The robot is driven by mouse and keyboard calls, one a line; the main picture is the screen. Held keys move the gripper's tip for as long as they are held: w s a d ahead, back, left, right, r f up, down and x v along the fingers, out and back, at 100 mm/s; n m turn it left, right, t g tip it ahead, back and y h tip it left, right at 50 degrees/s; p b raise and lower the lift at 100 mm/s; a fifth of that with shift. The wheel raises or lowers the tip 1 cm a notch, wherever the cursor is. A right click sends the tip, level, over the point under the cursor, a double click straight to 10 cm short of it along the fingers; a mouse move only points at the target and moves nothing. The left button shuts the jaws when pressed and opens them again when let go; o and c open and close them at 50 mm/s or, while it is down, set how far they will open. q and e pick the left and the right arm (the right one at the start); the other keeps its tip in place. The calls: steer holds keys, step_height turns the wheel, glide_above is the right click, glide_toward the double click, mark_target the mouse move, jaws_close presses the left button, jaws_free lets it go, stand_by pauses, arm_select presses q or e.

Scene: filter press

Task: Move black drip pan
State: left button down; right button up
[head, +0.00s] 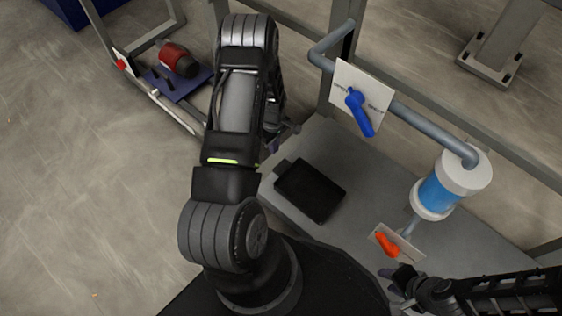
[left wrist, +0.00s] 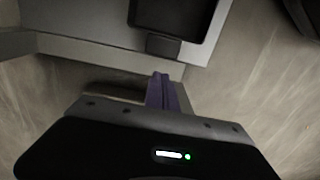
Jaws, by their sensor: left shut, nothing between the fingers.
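The black drip pan (head: 310,191) is a shallow dark rectangular tray with a short tab at its upper left. It lies on the grey platform at the middle of the head view, and it also shows at the top of the left wrist view (left wrist: 172,18). My left gripper (head: 284,138) is just above and left of the pan in the head view, partly hidden by its arm. In the left wrist view its purple fingers (left wrist: 162,92) are together and empty, apart from the pan's tab. My right gripper (head: 393,283) is at the lower right, below the orange valve; its fingers are too small to read.
The grey platform (head: 375,165) has bare room around the pan. An orange-handled valve (head: 387,244), a blue-and-white filter cylinder (head: 440,192) and a blue-handled valve (head: 359,112) on a pipe stand to the right. A red motor (head: 177,59) sits on a frame at upper left.

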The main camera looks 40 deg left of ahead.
arm_select(q)
steer(key=shift+f, duration=0.1)
